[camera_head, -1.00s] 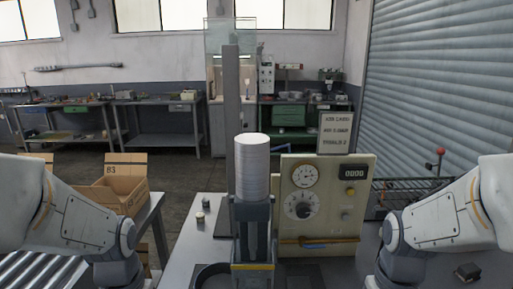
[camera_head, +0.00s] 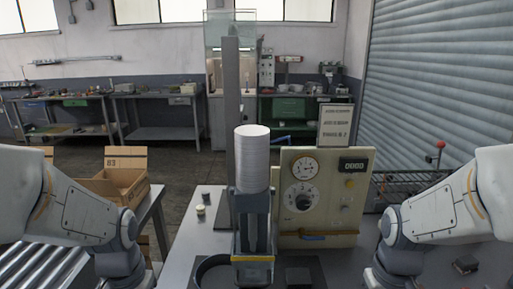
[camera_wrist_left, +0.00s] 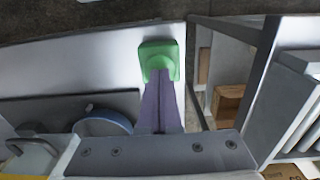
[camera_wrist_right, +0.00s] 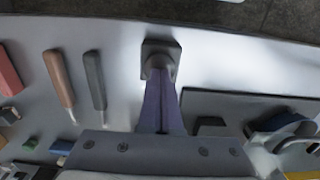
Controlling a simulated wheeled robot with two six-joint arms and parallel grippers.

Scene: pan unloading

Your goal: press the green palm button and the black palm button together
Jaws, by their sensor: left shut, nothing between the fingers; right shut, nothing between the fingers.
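The green palm button (camera_wrist_left: 158,52) sits on the bench near its edge in the left wrist view. My left gripper (camera_wrist_left: 158,74) is shut and empty, with its purple fingertips over the button's near part. The black palm button (camera_wrist_right: 160,48) shows in the right wrist view on the bench near its edge. My right gripper (camera_wrist_right: 159,72) is shut and empty, with its fingertips over that button's near part. I cannot tell whether either gripper touches its button. Neither gripper shows in the head view; only my arms do.
A beige panel (camera_head: 325,217) with a gauge, dial and counter stands behind a column holding a pale cylindrical stack (camera_head: 252,160). Hand tools (camera_wrist_right: 60,78) lie left of the black button. A cardboard box (camera_head: 118,184) stands at the left. A blue-rimmed round part (camera_wrist_left: 103,123) is near the green button.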

